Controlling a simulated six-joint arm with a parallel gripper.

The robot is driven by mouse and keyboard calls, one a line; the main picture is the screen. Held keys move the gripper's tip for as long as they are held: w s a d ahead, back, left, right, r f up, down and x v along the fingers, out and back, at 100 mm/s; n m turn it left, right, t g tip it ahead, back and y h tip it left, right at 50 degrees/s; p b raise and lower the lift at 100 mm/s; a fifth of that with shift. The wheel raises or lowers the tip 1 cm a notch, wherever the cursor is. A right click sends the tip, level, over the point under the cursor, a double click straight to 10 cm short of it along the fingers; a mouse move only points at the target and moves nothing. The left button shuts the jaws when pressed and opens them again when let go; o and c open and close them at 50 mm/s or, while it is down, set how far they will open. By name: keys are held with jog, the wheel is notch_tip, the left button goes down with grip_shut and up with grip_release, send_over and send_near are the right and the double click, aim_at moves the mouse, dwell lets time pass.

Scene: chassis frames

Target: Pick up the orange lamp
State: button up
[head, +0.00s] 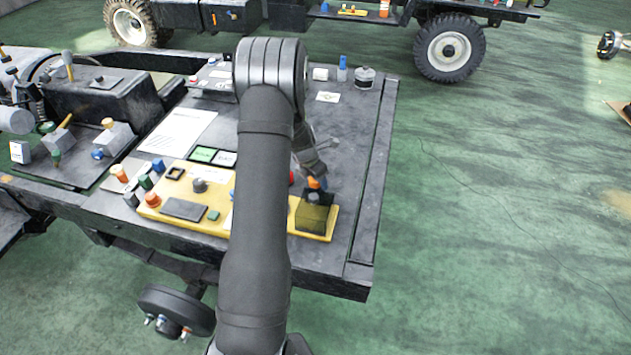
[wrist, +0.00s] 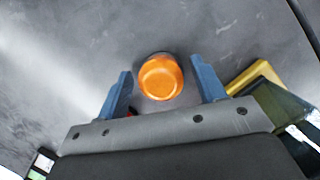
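The orange lamp (wrist: 160,77) shows as a round orange top in the wrist view, between and slightly ahead of my fingertips. My gripper (wrist: 163,84) is open, its two blue fingers on either side of the lamp with a gap at each side. In the head view an orange cap (head: 314,183) shows right below my gripper (head: 316,179), just above a dark olive box. The lamp's lower part is hidden, and I cannot tell how high the fingers are above the deck.
A yellow panel (head: 181,209) with knobs and buttons lies along the deck's front. The dark olive box (head: 311,217) stands at its right end, close to my gripper; it also shows in the wrist view (wrist: 280,107). The deck's right edge (head: 375,190) is near.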

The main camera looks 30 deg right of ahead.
jog(key=c, duration=0.8)
jog(key=shift+r, duration=0.1)
jog(key=shift+c, duration=0.2)
